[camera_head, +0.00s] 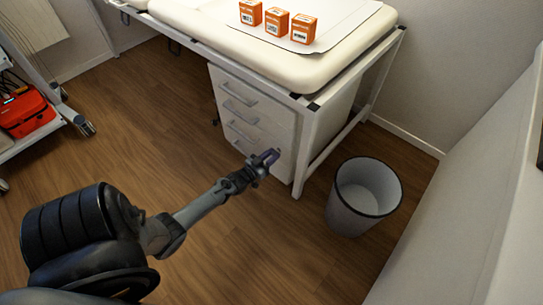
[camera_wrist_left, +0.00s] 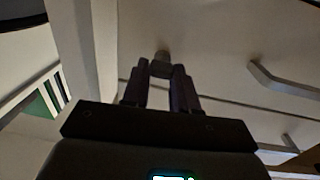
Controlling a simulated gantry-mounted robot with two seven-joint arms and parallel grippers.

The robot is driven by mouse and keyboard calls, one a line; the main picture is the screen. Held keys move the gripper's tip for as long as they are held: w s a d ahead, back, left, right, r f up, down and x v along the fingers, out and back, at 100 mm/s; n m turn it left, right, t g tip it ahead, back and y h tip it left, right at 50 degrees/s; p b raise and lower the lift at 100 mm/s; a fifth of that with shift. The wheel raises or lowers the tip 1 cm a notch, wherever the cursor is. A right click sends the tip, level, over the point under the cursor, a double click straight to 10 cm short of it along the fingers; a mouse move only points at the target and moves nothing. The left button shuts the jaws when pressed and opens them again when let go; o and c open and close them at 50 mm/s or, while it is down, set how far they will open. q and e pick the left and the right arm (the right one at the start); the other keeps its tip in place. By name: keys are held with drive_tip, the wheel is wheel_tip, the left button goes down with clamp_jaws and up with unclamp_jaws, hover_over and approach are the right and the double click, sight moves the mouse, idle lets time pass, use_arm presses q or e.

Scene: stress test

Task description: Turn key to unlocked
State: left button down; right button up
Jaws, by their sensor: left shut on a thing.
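The white drawer cabinet (camera_head: 252,108) stands under the padded bench, and its front faces my left arm. My left gripper (camera_head: 266,158) is at the lower right of that front. In the left wrist view the gripper (camera_wrist_left: 161,78) is shut on a small greyish piece, seemingly the key (camera_wrist_left: 161,67), at the cabinet front (camera_wrist_left: 215,55). That view is dark, and I cannot tell how far the key is turned. The lock behind it is mostly hidden. My right gripper is in neither view.
Drawer handles (camera_wrist_left: 285,82) stick out to the right of the fingers. A bench leg (camera_head: 304,150) stands just right of the gripper, with a waste bin (camera_head: 343,212) beyond. Orange boxes (camera_head: 276,23) sit on the bench. The wooden floor (camera_head: 130,130) at left is clear.

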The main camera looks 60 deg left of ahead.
use_arm(q)
drive_tip(key=shift+n, duration=0.4)
drive_tip(key=n, duration=0.6)
drive_tip(key=n+y+p, duration=0.1)
drive_tip(key=n, duration=1)
drive_tip(key=shift+a+f+n+p, duration=0.15)
drive_tip(key=shift+f+n+p, duration=0.1)
drive_tip(key=shift+n+p, duration=0.15)
drive_tip(key=c, duration=0.9)
unclamp_jaws()
drive_tip(key=shift+o, duration=0.2)
drive_tip(key=shift+s, duration=0.1)
